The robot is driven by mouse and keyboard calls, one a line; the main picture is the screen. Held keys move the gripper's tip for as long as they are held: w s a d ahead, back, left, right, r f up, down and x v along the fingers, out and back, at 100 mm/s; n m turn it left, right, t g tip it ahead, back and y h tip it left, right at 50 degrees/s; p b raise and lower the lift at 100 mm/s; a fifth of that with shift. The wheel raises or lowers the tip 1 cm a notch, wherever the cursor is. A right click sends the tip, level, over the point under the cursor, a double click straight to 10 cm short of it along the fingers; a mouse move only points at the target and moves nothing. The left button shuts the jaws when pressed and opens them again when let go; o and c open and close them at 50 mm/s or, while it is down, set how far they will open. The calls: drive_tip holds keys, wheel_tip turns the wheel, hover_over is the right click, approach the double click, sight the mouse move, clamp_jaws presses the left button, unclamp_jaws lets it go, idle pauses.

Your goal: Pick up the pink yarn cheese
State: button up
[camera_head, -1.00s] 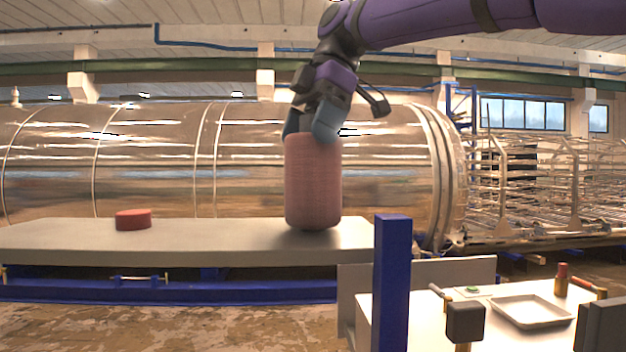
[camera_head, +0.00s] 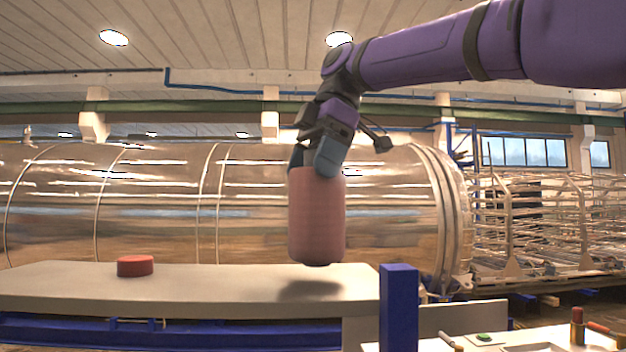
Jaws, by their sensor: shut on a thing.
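The pink yarn cheese (camera_head: 317,218) is a tall pink cylinder with a ribbed surface. It hangs upright above the right part of the long pale table, with its shadow on the tabletop below it. My gripper (camera_head: 314,166) comes from above and is shut on its top end. The bluish fingers hide part of the cylinder's upper rim.
A short red cylinder (camera_head: 135,265) stands on the left part of the pale table (camera_head: 210,286). A blue post (camera_head: 398,310) rises at the table's right end. A white workbench with small tools is at the lower right. A large shiny metal chamber (camera_head: 120,205) lies behind.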

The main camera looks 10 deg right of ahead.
drive_tip(key=w+d+r, duration=0.3)
drive_tip(key=w+d, duration=0.7)
drive_tip(key=d, duration=0.2)
drive_tip(key=shift+w, duration=0.15)
drive_tip(key=shift+d, duration=0.1)
idle(0.3)
